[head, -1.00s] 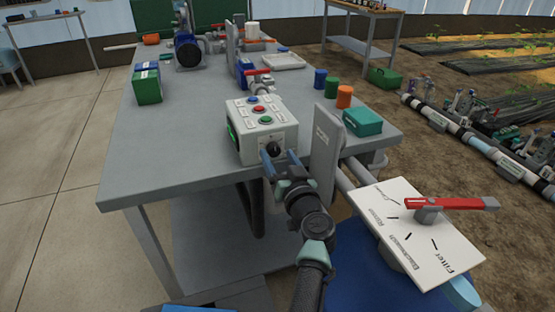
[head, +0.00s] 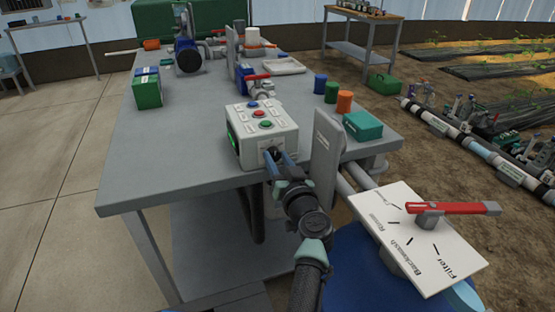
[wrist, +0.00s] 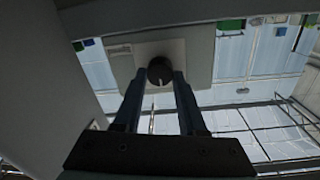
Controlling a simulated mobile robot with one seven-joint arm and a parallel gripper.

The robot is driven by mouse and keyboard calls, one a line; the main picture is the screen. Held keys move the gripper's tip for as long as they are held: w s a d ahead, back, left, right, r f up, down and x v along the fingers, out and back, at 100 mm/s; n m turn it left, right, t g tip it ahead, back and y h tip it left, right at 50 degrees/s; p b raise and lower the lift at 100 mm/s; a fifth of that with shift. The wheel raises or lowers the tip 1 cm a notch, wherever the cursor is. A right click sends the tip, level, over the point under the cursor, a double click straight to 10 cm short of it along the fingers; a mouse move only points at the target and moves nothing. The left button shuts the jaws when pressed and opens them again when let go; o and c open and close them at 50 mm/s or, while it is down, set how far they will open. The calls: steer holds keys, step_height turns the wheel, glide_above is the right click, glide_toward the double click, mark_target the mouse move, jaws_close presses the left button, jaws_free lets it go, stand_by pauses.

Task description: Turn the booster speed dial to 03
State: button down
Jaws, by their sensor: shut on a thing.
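The booster control box (head: 241,113) is white with coloured buttons on top and stands on the front of the grey bench. Its black round dial (wrist: 160,71) sits on a pale plate on the front face, with a light pointer mark on it. My gripper (head: 275,156) is at that face, its two blue fingers on either side of the dial and shut on it. In the head view the fingers mostly hide the dial. A green display (head: 232,142) glows on the box's left side; its digits are not readable.
A grey upright plate (head: 325,160) stands just right of my gripper. A white valve label board with a red lever (head: 455,208) is further right. A teal box (head: 362,126) and several coloured caps stand behind.

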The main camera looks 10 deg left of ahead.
steer(key=shift+m, duration=0.4)
steer(key=shift+f+m+b, duration=0.1)
steer(key=shift+m+b, duration=0.3)
steer(key=shift+m, duration=0.6)
steer(key=m, duration=0.3)
steer(key=shift+d+m, duration=0.1)
steer(key=shift+m, duration=0.2)
steer(key=m, duration=0.5)
steer(key=shift+w+d, duration=0.1)
steer(key=shift+m, duration=0.3)
steer(key=shift+c, duration=2.4)
jaws_free()
steer(key=p+v, duration=0.3)
steer(key=v, duration=1)
steer(key=shift+r, duration=0.25)
